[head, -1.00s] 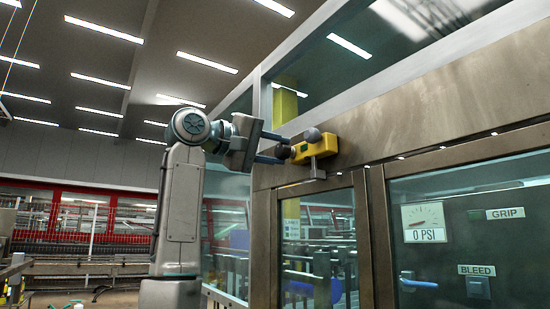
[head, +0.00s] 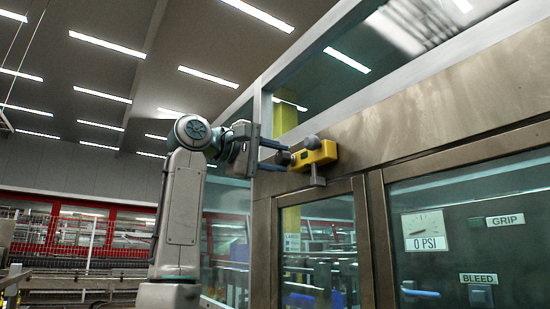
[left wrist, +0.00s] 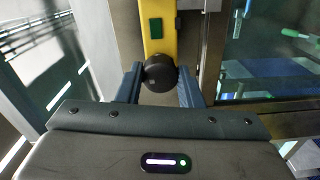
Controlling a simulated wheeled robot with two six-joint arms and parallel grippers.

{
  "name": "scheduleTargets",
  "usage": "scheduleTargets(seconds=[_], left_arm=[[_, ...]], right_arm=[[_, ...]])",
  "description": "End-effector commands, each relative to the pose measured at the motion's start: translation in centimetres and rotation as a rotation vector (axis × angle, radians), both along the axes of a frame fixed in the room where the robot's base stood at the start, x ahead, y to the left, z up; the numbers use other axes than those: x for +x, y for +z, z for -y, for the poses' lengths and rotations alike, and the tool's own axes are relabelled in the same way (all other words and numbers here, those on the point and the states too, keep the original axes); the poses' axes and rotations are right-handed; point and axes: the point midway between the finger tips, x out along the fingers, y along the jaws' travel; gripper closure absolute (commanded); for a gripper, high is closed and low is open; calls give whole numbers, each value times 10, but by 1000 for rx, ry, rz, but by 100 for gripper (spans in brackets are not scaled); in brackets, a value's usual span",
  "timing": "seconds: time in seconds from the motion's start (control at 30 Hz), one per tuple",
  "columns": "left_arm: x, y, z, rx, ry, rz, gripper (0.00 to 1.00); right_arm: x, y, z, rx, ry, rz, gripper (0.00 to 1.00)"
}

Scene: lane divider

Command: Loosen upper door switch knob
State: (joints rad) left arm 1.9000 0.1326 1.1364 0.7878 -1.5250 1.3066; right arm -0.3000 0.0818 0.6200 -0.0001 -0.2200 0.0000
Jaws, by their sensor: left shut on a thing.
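The yellow door switch (head: 322,153) is mounted on the metal beam above the glass door; it also shows in the left wrist view (left wrist: 159,33) with a green patch on its face. A dark round knob (left wrist: 160,73) sits at the switch's near end. In the left wrist view the fingers (left wrist: 160,82) are shut on that knob. My right gripper is not in view.
Below the switch is a framed glass door (head: 318,240). To the right, a panel carries a pressure gauge (head: 424,231) reading 0 PSI, GRIP and BLEED labels and a blue handle (head: 420,293). Open room lies left of my arm.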

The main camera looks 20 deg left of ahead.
Motion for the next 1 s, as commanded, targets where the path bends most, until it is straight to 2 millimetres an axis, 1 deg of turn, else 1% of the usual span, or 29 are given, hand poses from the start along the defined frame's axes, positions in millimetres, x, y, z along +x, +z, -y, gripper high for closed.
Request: scheduleTargets(seconds=[0.1, 0.13, 0.2, 0.23, 0.5, 0.63, 0.77, 1.0], left_arm=[[0, 1, 0, 0, 0, 2, 90], [0, 1, 0, 0, 0, 2, 63], [0, 1, 0, 0, 0, 2, 49], [0, 1, 0, 0, 0, 2, 45], [-1, 0, 0, 0, 0, 1, 45], [-8, -2, -6, 1, 1, 2, 45], [-26, -4, -20, 0, 2, 5, 45], [-64, -4, -50, 1, 2, 4, 45]], right_arm=[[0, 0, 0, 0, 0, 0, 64], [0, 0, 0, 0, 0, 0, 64], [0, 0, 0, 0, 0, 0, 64], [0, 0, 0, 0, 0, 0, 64], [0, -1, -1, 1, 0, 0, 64], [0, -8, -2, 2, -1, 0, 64], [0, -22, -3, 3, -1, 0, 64], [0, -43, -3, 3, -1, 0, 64]])
